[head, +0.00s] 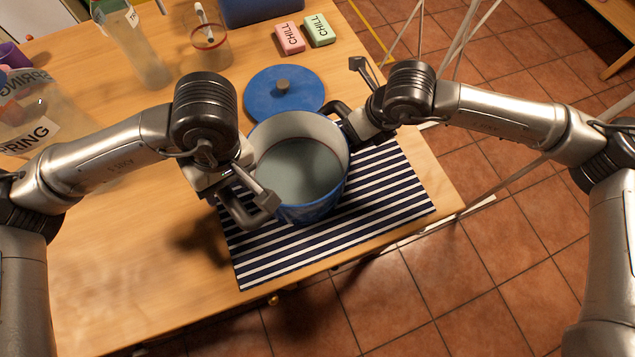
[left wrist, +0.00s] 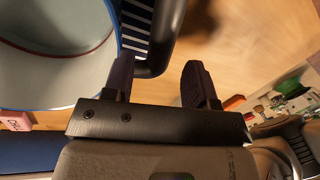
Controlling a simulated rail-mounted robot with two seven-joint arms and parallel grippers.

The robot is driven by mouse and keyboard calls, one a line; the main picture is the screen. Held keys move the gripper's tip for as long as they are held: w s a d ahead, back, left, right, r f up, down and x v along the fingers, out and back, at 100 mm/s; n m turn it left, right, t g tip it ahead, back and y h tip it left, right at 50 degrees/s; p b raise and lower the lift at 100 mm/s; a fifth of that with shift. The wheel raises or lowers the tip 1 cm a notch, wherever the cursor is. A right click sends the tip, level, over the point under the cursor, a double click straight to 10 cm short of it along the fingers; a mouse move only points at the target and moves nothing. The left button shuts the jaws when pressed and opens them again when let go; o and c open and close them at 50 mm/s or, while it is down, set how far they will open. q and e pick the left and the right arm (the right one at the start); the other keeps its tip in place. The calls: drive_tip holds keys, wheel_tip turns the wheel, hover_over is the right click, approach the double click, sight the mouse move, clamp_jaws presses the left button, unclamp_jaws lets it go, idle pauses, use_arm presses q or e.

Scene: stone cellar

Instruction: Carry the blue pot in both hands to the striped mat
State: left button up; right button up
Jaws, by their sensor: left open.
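The blue pot (head: 312,211) is upright over the back-left part of the striped mat (head: 385,200), apparently resting on it. It is uncovered, with a pale interior, and its dark handles point left and right. My left gripper (head: 254,203) is open at the left handle (head: 236,211), its fingers apart on either side. In the left wrist view the two fingers (left wrist: 160,85) are spread near the dark handle (left wrist: 155,62) and the pot rim (left wrist: 70,107). My right gripper (head: 354,98) is open by the right handle (head: 338,108), with one finger raised clear; its other finger is partly hidden.
A blue lid (head: 262,100) lies just behind the pot. Pink (head: 289,38) and green (head: 319,29) blocks, a glass (head: 209,52), a bottle (head: 140,55) and a clear container (head: 40,115) stand farther back. The table's front-left is clear. The mat lies near the table's right edge.

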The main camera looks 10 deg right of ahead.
drive_tip(key=shift+s, duration=0.1)
drive_tip(key=shift+r, duration=0.1)
use_arm(q)
drive_tip(key=shift+w+d+r, duration=0.1)
drive_tip(key=shift+d+r, duration=0.05)
drive_tip(key=shift+r, duration=0.75)
drive_tip(key=shift+d+r, duration=0.1)
drive_tip(key=shift+r, duration=0.8)
use_arm(e)
drive_tip(key=v, duration=0.7)
drive_tip(key=shift+d+r, duration=0.2)
drive_tip(key=shift+r, duration=0.15)
drive_tip(key=shift+s, duration=0.1)
use_arm(q)
drive_tip(key=shift+d, duration=0.1)
use_arm(e)
drive_tip(key=shift+d, duration=0.1)
